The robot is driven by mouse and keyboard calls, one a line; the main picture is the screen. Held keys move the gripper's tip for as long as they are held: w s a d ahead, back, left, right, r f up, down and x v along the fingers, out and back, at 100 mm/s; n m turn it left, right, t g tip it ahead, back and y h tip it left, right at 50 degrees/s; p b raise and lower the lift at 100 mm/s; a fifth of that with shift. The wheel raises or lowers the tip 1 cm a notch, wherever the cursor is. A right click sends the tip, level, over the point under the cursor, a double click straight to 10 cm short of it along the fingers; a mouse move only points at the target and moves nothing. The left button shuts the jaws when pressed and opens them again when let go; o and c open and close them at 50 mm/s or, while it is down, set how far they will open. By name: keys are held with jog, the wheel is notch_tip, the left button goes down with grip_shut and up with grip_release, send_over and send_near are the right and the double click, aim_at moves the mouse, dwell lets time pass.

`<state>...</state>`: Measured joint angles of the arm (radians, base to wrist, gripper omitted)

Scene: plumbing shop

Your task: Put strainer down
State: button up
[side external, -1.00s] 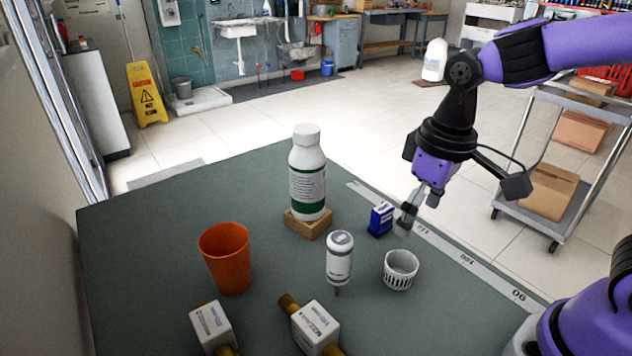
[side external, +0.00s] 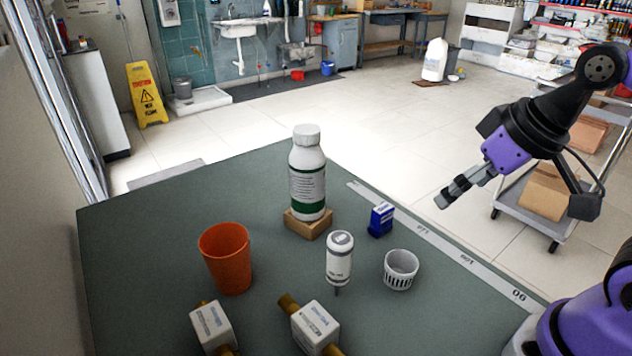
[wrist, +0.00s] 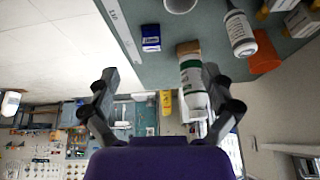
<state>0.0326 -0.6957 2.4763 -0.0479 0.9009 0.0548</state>
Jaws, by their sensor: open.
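The strainer (side external: 400,270) is a small white slotted cup. It stands upright on the green-grey table (side external: 130,240), at the right of the white bottle with a grey cap. Part of it also shows at the top edge of the wrist view (wrist: 180,4). My gripper (side external: 441,202) is open and empty, up and to the right of the strainer, apart from it and near the table's right edge. In the wrist view my gripper's fingers (wrist: 160,80) are spread wide with nothing between their tips.
A blue box (side external: 381,220) stands behind the strainer. A white-capped bottle (side external: 307,185) stands on a wooden block (side external: 308,223). The small bottle (side external: 339,258), orange cup (side external: 226,260) and white valve bodies (side external: 314,326) occupy the left and front. A ruler strip (side external: 470,262) runs along the right edge.

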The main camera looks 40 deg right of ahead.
jog(key=w+d+f+m+g+y, duration=0.2)
jog(key=w+f+m+g+y, duration=0.25)
jog(key=f+m, duration=0.3)
jog(key=m+y, duration=0.8)
jog(key=m, duration=0.2)
send_near(413, 257)
jog(key=shift+s+a+f+t, duration=0.25)
jog(key=shift+a+f+t, duration=0.3)
jog(key=shift+a, duration=0.4)
jog(key=shift+s+d+f+m, duration=0.15)
jog(key=shift+s+f+m, duration=0.05)
jog(key=shift+f+m, duration=0.05)
jog(key=shift+f+y, duration=0.1)
jog(key=shift+y, duration=0.15)
jog(key=x, duration=1)
jog(key=shift+w, duration=0.3)
jog(key=c, duration=1)
